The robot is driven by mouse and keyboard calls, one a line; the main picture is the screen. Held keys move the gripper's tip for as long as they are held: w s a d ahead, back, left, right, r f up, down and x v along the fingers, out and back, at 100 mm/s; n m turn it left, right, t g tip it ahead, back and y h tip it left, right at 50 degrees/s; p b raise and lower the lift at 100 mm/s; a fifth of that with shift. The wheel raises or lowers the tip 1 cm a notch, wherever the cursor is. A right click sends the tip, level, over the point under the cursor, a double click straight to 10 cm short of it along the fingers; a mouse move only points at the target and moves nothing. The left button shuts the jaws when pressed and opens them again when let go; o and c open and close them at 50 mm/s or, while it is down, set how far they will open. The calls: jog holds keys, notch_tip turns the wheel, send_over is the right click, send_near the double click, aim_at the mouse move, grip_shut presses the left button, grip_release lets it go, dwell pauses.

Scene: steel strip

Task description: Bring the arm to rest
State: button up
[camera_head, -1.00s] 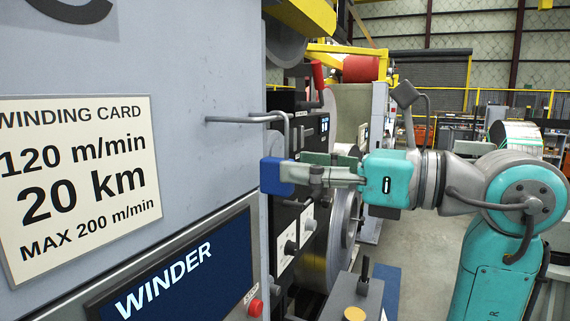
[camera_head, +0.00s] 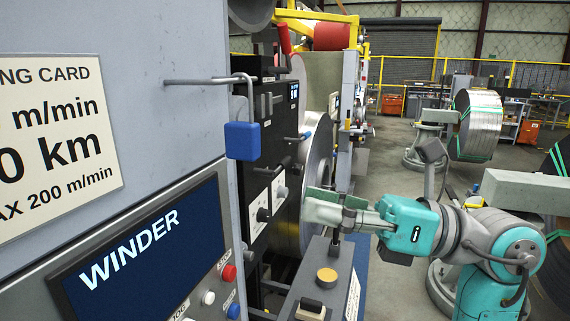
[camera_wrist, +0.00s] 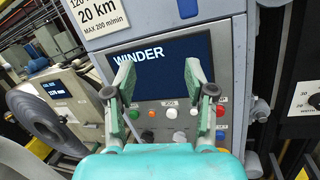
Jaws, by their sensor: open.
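My gripper (camera_head: 315,207) is on the right of the winder cabinet in the head view, above a grey console. In the wrist view its two green-padded fingers (camera_wrist: 165,85) stand apart with nothing between them, facing the winder panel (camera_wrist: 160,68). The blue padlock (camera_head: 242,141) hangs from the grey rod (camera_head: 205,81) on the cabinet, clear of my gripper. Its blue body also shows at the top of the wrist view (camera_wrist: 187,8). The dark WINDER screen (camera_head: 140,250) is at the lower left of the head view.
The grey console (camera_head: 318,262) with a yellow button (camera_head: 327,275) stands below my gripper. A steel coil (camera_head: 318,165) is behind it. The winding card (camera_head: 55,130) is on the cabinet. Open floor (camera_head: 392,150) lies farther back.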

jog(key=s+d+f+n+t+h, duration=0.4)
jog(key=f+n+t, duration=0.3)
jog(key=f+n, duration=0.35)
jog(key=s+d+f+n+t+h, duration=0.2)
jog(key=s+f+n+t+h, duration=0.4)
jog(key=f+n, duration=0.45)
jog(key=s+d+f+n+t+h, duration=0.4)
jog(key=f+n+t, duration=0.4)
jog(key=n, duration=0.4)
jog(key=s+d+f+m+g+h, duration=0.1)
jog(key=s+f+m+g+h, duration=0.2)
jog(key=s+f, duration=0.5)
jog(key=s+d+f+m+g+h, duration=0.2)
jog(key=s+f+m+g, duration=0.4)
jog(key=s+f, duration=0.3)
jog(key=shift+s+d+f+m+h, duration=0.2)
jog(key=shift+s+d+m+h, duration=0.15)
jog(key=shift+s+m, duration=0.6)
jog(key=shift+s+a+n, duration=0.1)
jog(key=shift+s+n, duration=0.1)
jog(key=shift+n, duration=0.05)
